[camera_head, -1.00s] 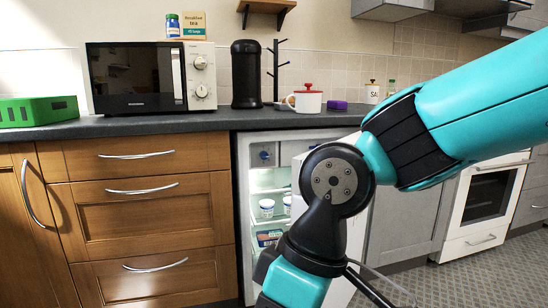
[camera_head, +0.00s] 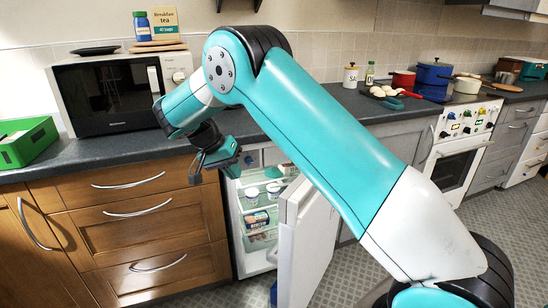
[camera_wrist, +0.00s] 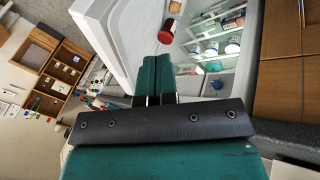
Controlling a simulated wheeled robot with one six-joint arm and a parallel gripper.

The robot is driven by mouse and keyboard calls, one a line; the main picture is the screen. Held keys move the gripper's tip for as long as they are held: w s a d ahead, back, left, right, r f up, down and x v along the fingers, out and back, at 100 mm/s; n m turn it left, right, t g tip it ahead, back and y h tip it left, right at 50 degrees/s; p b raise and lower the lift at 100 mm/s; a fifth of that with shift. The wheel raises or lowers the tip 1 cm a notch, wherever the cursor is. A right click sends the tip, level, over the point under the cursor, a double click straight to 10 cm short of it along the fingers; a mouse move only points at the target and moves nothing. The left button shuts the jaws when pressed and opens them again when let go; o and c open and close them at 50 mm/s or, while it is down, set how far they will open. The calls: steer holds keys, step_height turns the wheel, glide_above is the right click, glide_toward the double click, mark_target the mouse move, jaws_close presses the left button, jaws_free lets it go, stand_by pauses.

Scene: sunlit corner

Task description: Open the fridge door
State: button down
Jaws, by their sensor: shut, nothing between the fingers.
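The white fridge door (camera_head: 312,235) stands ajar, swung out to the right of the lit interior (camera_head: 262,215), where tubs and packets sit on shelves. In the wrist view the door's inner side (camera_wrist: 112,40) fills the upper left and the shelves (camera_wrist: 222,45) are at the upper right. My gripper (camera_head: 197,172) is near the counter edge, above and left of the fridge opening, and looks apart from the door. In the wrist view my fingers (camera_wrist: 155,68) are together and empty, pointing towards the opening. My arm hides part of the door's upper edge.
Wooden drawers (camera_head: 137,205) with metal handles stand left of the fridge. A microwave (camera_head: 105,95) and a green crate (camera_head: 27,140) are on the counter. A white oven (camera_head: 462,150) is at the right. Tiled floor (camera_head: 350,275) lies clear beside the door.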

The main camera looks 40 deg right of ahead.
steer(key=s+d+f+m+g+h+p, duration=0.1)
steer(key=s+d+f+m+p, duration=0.4)
steer(key=d+f, duration=0.3)
steer(key=shift+s+d+g+p, duration=0.4)
steer(key=shift+s+d+p, duration=0.1)
steer(key=shift+s, duration=0.15)
steer(key=shift+s, duration=0.1)
